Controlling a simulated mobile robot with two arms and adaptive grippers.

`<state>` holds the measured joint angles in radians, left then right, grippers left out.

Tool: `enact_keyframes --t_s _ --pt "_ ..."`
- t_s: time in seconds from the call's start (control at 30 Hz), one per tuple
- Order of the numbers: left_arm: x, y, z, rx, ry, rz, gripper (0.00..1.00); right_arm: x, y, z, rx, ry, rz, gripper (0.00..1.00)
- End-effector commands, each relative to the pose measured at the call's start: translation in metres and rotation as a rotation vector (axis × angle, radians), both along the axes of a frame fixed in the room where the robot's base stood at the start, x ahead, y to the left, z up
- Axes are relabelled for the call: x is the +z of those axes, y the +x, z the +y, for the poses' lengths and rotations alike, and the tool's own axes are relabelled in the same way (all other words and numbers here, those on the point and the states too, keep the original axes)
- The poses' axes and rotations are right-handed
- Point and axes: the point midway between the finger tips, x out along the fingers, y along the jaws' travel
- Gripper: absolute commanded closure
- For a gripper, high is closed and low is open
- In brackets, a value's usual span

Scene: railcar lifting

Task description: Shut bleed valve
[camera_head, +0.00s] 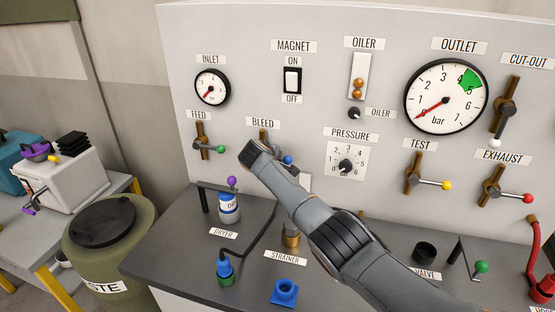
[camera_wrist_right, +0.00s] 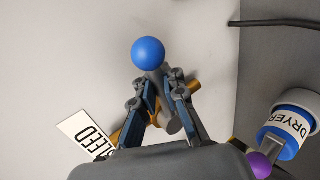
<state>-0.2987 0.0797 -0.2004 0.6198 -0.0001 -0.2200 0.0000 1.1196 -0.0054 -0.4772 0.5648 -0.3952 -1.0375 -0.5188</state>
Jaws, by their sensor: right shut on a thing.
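The bleed valve (camera_head: 263,137) is on the grey wall panel under its BLEED label, mostly hidden behind my right wrist in the head view. Its lever ends in a blue ball (camera_head: 288,160), seen just right of the wrist. In the right wrist view, the blue ball (camera_wrist_right: 148,53) stands beyond the fingertips, and the brass pipe (camera_wrist_right: 133,128) runs behind the fingers. My right gripper (camera_wrist_right: 158,85) is shut on the grey lever behind the ball, one finger on each side. My left gripper is not in view.
The FEED valve with a green ball (camera_head: 221,149) is to the left. The PRESSURE dial (camera_head: 346,165) is to the right. Below are the dryer (camera_head: 229,208) with a purple ball and the strainer (camera_head: 291,238). A waste drum (camera_head: 110,250) stands left of the bench.

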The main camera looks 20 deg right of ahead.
Motion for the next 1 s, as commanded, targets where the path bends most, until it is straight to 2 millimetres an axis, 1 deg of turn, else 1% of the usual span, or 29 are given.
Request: enact_keyframes --t_s 0.03,0.1,0.17,0.2,0.5,0.67,0.87,1.0 --pt "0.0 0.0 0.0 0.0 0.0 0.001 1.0 -0.003 -0.001 0.001 0.0 -0.001 0.007 1.0" --pt "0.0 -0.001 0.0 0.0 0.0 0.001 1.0 -0.003 -0.001 0.001 0.0 0.0 0.006 0.82" --pt "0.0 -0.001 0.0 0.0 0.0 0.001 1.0 -0.002 -0.001 0.001 0.001 0.0 0.005 0.7" --pt "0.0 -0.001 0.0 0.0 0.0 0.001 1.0 -0.002 -0.001 0.001 0.0 0.0 0.005 0.67" --pt "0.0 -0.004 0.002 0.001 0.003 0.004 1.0 0.0 0.0 0.001 0.001 0.001 0.001 0.67" --pt "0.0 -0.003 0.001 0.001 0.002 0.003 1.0 0.004 -0.004 0.004 0.002 0.001 -0.003 0.67" --pt "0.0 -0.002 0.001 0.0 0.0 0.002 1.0 0.014 -0.018 0.013 0.003 0.002 -0.003 0.67" --pt "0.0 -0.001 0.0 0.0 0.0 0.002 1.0 0.026 -0.032 0.024 0.003 0.002 -0.003 0.67"
